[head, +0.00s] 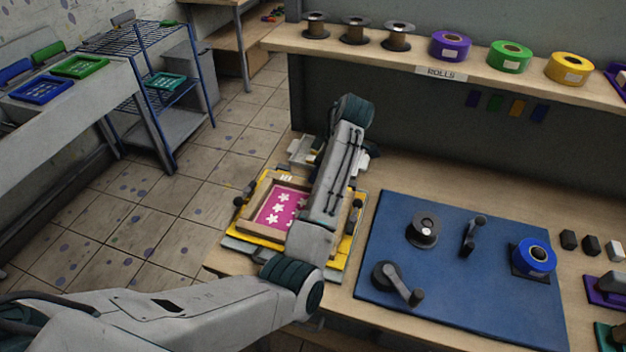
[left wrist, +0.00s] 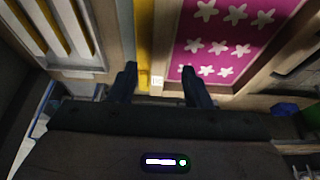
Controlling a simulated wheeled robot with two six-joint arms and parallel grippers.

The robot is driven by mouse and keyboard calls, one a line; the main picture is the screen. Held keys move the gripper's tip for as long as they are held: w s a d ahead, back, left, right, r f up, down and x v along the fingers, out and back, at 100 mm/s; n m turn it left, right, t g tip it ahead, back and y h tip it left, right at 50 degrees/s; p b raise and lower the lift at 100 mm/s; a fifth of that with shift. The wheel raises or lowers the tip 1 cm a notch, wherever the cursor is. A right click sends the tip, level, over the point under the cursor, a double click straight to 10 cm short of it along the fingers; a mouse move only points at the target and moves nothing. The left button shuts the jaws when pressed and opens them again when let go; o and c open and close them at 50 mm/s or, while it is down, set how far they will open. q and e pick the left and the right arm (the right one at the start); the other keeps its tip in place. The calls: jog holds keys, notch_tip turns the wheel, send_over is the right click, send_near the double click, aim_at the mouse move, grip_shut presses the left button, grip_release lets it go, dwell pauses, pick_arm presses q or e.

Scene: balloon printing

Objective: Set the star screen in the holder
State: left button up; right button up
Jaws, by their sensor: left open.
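The star screen (head: 279,209), magenta with white stars in a wooden frame, lies flat on the yellow holder (head: 241,237) at the table's left end. It also shows in the left wrist view (left wrist: 222,38). I cannot tell whether its frame is fully seated. My left arm crosses over its right part and hides it. In the left wrist view the fingers point at the yellow edge with a white label beside the screen. My right gripper is not in view.
Dark knobs (head: 248,190) stand at the holder's sides. A blue mat (head: 470,283) with spindles, handles and a blue roll (head: 533,257) lies to the right. A shelf (head: 430,68) with rolls runs behind. A rack (head: 150,85) stands at the left, across open floor.

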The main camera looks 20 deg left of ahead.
pick_arm(q)
jog(key=p+v, duration=0.6)
jog(key=v, duration=0.1)
dwell(0.5)
